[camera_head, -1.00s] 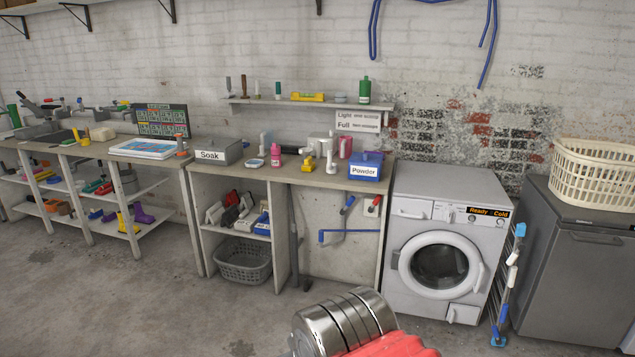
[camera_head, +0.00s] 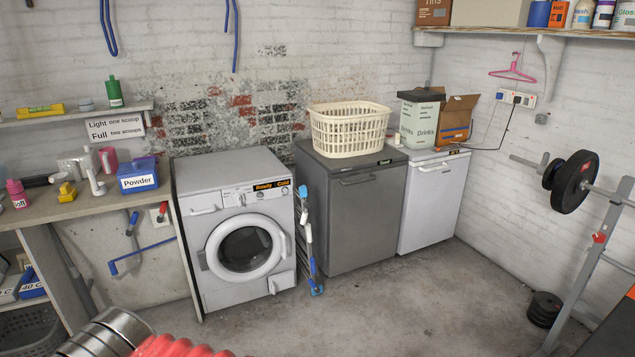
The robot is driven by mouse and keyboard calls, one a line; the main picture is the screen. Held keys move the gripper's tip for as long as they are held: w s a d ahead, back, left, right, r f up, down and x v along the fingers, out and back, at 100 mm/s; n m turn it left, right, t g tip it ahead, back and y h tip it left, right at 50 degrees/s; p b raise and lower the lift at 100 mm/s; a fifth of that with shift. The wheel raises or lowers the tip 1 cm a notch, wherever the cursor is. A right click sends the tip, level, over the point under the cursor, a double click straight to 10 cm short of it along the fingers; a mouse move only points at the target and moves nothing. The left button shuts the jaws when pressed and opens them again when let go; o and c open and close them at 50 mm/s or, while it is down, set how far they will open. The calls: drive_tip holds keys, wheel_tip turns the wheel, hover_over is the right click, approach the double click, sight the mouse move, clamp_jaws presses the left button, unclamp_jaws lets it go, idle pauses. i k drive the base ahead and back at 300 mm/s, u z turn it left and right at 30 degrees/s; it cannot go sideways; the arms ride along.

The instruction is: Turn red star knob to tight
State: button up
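A small red knob-like part (camera_head: 598,237) sits on the grey upright of the weight rack at the right. It is too small to make out a star shape or any tight marking. My gripper's fingers are not in view. A silver ribbed cylinder and a red ribbed part at the bottom left edge look like part of my own arm, well away from the rack.
The weight rack (camera_head: 582,272) holds a bar with a black plate (camera_head: 575,182). Black plates (camera_head: 544,309) are stacked on the floor beside it. A washing machine (camera_head: 239,232) and grey cabinet (camera_head: 345,222) line the back wall. The floor between is clear.

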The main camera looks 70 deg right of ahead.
sight(598, 237)
drive_tip(key=z, duration=3)
drive_tip(key=i, duration=1.65)
drive_tip(key=z, duration=0.35)
